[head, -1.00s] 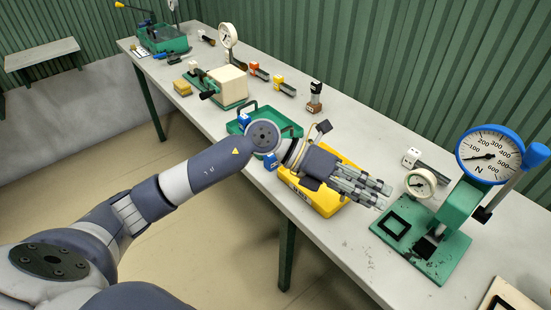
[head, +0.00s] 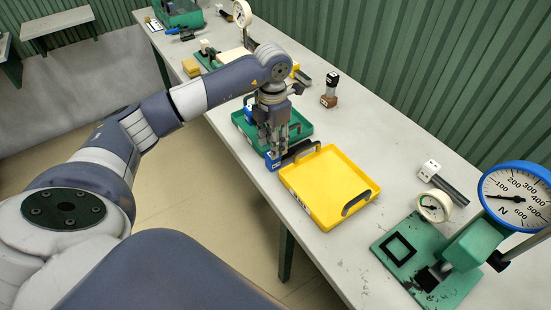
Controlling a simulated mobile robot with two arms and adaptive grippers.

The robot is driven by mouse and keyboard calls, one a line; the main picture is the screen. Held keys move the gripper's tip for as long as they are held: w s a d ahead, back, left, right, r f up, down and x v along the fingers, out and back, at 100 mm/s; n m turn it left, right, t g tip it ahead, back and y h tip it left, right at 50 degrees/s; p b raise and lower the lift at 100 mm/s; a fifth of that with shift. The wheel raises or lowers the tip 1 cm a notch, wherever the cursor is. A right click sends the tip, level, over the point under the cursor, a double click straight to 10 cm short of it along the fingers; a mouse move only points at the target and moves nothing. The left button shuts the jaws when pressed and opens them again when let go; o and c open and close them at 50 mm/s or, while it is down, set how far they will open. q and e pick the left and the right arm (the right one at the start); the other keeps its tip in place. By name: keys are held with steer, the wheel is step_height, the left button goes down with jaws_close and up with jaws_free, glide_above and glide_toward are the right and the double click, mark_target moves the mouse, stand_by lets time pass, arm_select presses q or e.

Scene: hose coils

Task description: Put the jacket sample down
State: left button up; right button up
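My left gripper (head: 273,150) points down at the near right part of the green tray (head: 240,128), next to the yellow tray (head: 330,180). A blue block (head: 272,161) shows right at its fingertips, near the yellow tray's back left corner. I cannot tell whether the fingers touch or hold it, or whether it is the jacket sample. The yellow tray is empty. My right gripper is not in view.
A green test stand (head: 432,260) with a blue-rimmed force gauge (head: 517,195) stands at the right. A white block with a dark strip (head: 430,170) lies behind it. A brown-based black piece (head: 330,92) stands near the wall. The bench between the yellow tray and wall is clear.

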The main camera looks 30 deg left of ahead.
mark_target(290, 152)
arm_select(q)
steer(key=shift+w+f, duration=0.15)
steer(key=shift+f, duration=0.15)
steer(key=f, duration=0.1)
steer(key=f+p, duration=0.1)
steer(key=f, duration=0.1)
steer(key=f+p, duration=0.1)
steer(key=shift+w+f, duration=0.15)
steer(key=shift+w, duration=0.25)
steer(key=shift+f+p, duration=0.3)
steer(key=shift+f, duration=0.15)
steer(key=shift+c, duration=0.5)
jaws_close()
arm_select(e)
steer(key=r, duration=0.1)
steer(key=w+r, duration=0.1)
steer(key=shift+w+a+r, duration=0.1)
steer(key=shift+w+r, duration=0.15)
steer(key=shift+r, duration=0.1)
